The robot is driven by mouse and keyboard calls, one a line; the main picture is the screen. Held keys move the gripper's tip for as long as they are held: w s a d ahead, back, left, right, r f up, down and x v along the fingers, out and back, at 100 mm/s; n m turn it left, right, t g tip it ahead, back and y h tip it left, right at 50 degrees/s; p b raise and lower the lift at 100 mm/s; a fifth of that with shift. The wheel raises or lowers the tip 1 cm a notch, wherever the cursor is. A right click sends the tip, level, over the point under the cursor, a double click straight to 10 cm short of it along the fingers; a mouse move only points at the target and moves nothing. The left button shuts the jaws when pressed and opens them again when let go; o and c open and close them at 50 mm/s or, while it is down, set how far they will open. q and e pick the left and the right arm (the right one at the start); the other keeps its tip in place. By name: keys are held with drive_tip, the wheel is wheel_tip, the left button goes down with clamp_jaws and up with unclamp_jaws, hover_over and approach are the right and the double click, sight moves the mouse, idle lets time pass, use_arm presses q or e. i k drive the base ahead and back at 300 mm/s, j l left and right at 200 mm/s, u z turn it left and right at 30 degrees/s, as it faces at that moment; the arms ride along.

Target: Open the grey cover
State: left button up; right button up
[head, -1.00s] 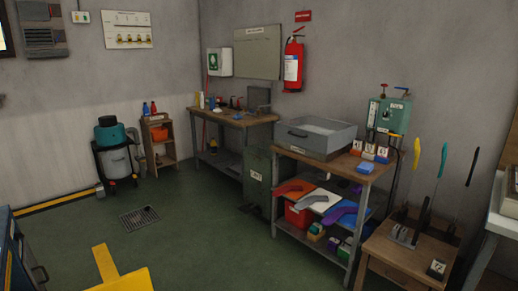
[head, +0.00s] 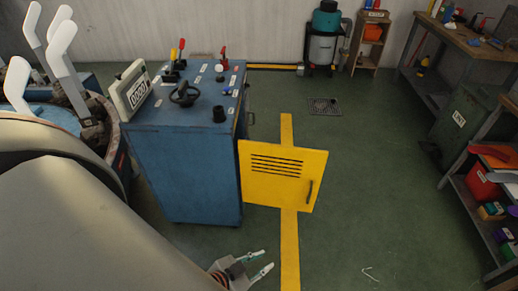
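I cannot pick out a grey cover for certain in this view. A blue control cabinet (head: 185,165) stands left of the middle. A yellow vented door (head: 283,180) with a dark handle stands swung out from its right side. My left gripper (head: 266,260) is low in the picture, in front of the cabinet and below the yellow door, apart from both. Its two pale fingers are spread with nothing between them. My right gripper is not in view. My own pale arm fills the lower left and hides what lies behind it.
A round machine (head: 118,160) with several upright white boards (head: 60,45) stands at the left. A shelf bench (head: 485,215) is at the right edge, with a dark green cabinet (head: 462,122) behind it. The green floor (head: 380,200) between is clear.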

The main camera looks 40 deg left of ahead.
sight(247, 113)
drive_tip(key=u, duration=0.95)
drive_tip(key=l+u, duration=0.3)
drive_tip(key=l, duration=0.3)
drive_tip(key=l+u, duration=0.3)
drive_tip(key=l, duration=0.25)
drive_tip(key=z, duration=1.1)
drive_tip(key=i+l+z, duration=0.2)
drive_tip(key=z, duration=0.25)
drive_tip(key=i+l+z, duration=0.1)
drive_tip(key=i+z, duration=0.3)
drive_tip(key=i+u, duration=0.4)
drive_tip(key=i, duration=0.2)
drive_tip(key=i+l+u, duration=0.1)
drive_tip(key=i+u, duration=0.3)
drive_tip(key=i, duration=0.2)
drive_tip(key=i+u, duration=0.35)
drive_tip(key=i, duration=0.35)
drive_tip(key=i+u, duration=0.4)
drive_tip(key=i, duration=0.25)
